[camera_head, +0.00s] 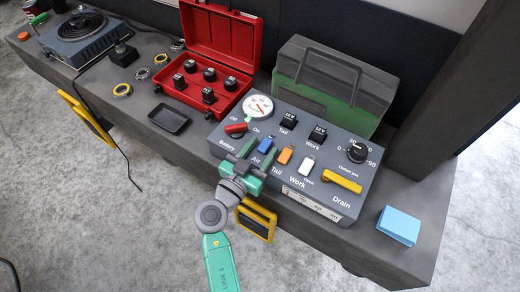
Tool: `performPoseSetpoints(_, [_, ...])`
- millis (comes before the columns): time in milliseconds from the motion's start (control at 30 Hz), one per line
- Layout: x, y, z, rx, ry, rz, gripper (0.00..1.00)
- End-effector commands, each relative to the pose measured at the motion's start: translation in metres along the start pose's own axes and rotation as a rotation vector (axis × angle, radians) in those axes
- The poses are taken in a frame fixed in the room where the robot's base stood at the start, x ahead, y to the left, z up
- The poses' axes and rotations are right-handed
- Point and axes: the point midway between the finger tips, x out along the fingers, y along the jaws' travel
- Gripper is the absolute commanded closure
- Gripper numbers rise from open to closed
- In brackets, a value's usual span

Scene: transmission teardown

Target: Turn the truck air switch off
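The grey control panel (335,200) lies on the bench and carries a row of labelled switches. The blue switch (267,145) sits just above the word "Air". My gripper (260,152) is a teal-green one that reaches in from the lower left, over the panel's front edge. Its two green fingers are apart, on either side of the "Air" label, with their tips close to the blue switch. I cannot tell whether they touch it. The gripper hides part of the panel's front left edge.
Beside the blue switch are a red handle (236,128), an orange switch (285,155), a white switch (307,164) and a yellow lever (343,181). A gauge (257,107) and black knob (357,152) stand behind. A red case (180,94) is left; a blue block (398,226) right.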

Motion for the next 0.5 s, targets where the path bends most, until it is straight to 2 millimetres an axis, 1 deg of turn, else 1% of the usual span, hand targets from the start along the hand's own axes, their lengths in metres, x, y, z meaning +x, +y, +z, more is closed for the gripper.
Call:
performPoseSetpoints(167, [0.0, 0.0, 0.0, 0.0, 0.0, 0.0, 0.55])
performPoseSetpoints(267, [-0.007, -0.001, -0.001, 0.0, -0.001, -0.002, 0.55])
performPoseSetpoints(500, [-0.055, 0.0, -0.002, -0.001, -0.002, -0.003, 0.55])
